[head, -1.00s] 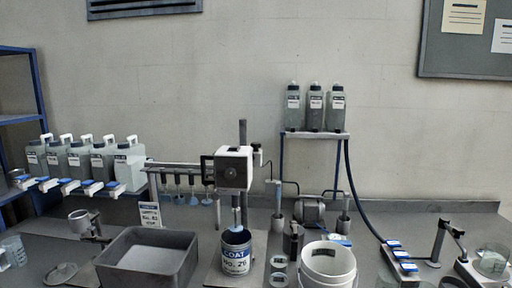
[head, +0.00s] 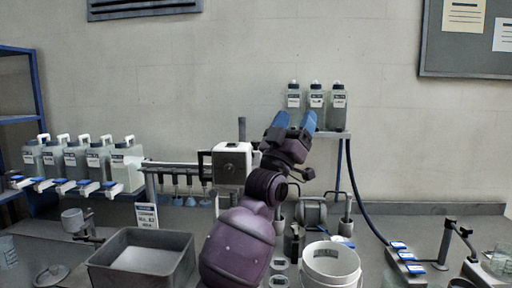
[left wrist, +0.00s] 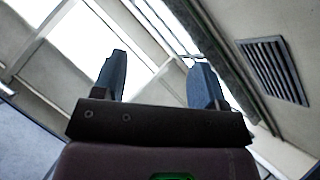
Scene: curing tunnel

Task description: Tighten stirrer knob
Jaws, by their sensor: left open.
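The stirrer's pale box-shaped motor head (head: 231,165) sits on an upright post (head: 242,130) left of centre in the head view. The small clamp and knob at its right side lie close behind my arm; I cannot make out the knob clearly. My left gripper (head: 294,122) is raised to the right of the stirrer head, its blue fingers pointing up, open and empty. In the left wrist view the two fingers (left wrist: 160,78) stand apart with nothing between them. The coat can and stirrer shaft are hidden behind my purple arm. My right gripper is not in view.
Several grey bottles (head: 315,103) stand on a shelf just behind my left gripper. A grey tray (head: 190,262) and a white bucket (head: 331,268) flank my arm. A jug row (head: 75,160) stands at the left.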

